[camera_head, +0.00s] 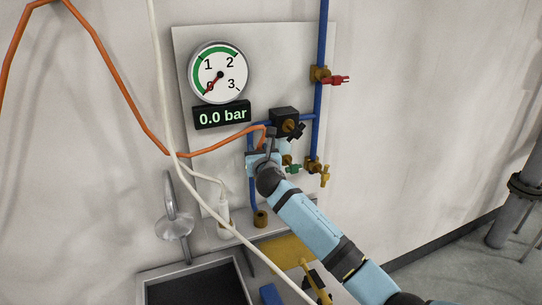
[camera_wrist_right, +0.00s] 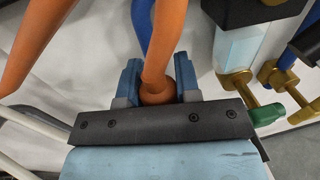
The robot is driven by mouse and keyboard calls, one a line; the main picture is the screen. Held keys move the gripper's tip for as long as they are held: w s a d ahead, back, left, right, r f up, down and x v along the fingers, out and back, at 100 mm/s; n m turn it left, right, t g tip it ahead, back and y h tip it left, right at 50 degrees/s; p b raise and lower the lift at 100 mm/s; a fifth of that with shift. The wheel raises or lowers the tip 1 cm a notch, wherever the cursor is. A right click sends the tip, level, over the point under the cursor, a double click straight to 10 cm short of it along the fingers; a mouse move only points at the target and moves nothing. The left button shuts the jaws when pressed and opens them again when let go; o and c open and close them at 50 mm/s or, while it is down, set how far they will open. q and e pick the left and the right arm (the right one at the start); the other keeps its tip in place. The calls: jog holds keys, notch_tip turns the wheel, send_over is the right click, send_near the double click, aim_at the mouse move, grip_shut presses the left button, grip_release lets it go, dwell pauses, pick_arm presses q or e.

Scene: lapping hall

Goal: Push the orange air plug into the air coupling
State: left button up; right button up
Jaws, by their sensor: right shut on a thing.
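The hose (camera_head: 207,148) also shows in the head view, hanging from the upper left. A brass fitting (camera_head: 261,218) at the lower end of a blue pipe sits below the gripper; I cannot tell if it is the air coupling. The plug's front end is hidden. My left gripper is not in view.
A round gauge (camera_head: 219,73) and a display (camera_head: 222,115) reading 0.0 bar are on the panel (camera_head: 285,55). Right of the gripper are the black block (camera_head: 285,121), a red-handled valve (camera_head: 335,80) and a green-handled valve (camera_head: 293,169). A white cable (camera_head: 158,65) crosses in front.

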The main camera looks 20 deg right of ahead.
jog(key=shift+a+r, duration=0.1)
jog(key=shift+r, duration=0.15)
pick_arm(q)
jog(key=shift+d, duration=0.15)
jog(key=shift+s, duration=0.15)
pick_arm(e)
jog(key=shift+a+r, duration=0.1)
jog(key=shift+f, duration=0.55)
jog(key=shift+f+b, duration=0.65)
jog(key=shift+f, duration=0.15)
jog(key=shift+f+b, duration=0.45)
jog(key=shift+f, duration=0.65)
jog(key=shift+f+b, duration=0.4)
jog(key=shift+f, duration=0.1)
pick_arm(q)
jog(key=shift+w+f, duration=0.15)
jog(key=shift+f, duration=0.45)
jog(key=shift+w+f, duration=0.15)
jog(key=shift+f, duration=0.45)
